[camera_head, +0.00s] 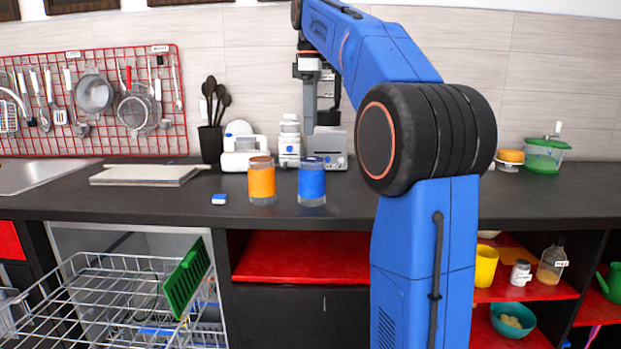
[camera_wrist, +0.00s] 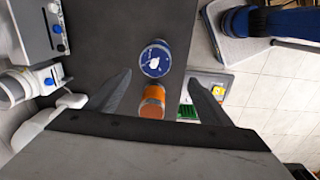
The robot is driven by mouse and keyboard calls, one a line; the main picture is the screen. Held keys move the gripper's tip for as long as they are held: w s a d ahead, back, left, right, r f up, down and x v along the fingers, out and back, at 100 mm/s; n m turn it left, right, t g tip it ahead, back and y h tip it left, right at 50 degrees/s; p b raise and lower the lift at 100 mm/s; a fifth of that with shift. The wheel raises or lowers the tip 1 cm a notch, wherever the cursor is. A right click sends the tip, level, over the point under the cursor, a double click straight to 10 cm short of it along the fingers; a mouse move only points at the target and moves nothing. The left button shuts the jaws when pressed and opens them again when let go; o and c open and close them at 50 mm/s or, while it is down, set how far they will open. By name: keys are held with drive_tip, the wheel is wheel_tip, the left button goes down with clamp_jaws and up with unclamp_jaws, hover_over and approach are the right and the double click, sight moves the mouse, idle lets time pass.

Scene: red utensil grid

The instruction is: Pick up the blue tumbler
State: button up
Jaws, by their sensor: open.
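The blue tumbler (camera_head: 312,184) stands upright on the dark counter, just right of an orange tumbler (camera_head: 262,182). In the wrist view the blue tumbler (camera_wrist: 155,60) shows from above, near and slightly beyond the two fingertips. My gripper (camera_wrist: 158,78) is open, its fingers apart with nothing held between them. In the head view my gripper (camera_head: 311,105) hangs above the counter, over the area at or behind the blue tumbler; the exact gap is unclear. The orange tumbler (camera_wrist: 152,103) shows lower between the fingers in the wrist view.
White appliances (camera_head: 289,142) stand behind the tumblers. A black utensil pot (camera_head: 211,144), a small blue-and-white item (camera_head: 219,199) and a flat board (camera_head: 150,174) are to the left. An open dishwasher rack (camera_head: 120,290) is below. The counter's front edge is close to the tumblers.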

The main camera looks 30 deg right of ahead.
sight(312, 178)
drive_tip(key=shift+n, duration=0.3)
drive_tip(key=f, duration=1.1)
drive_tip(key=w+d+f, duration=0.1)
drive_tip(key=f, duration=0.4)
drive_tip(key=shift+f, duration=0.25)
drive_tip(key=shift+c, duration=0.2)
drive_tip(key=c, duration=1.1)
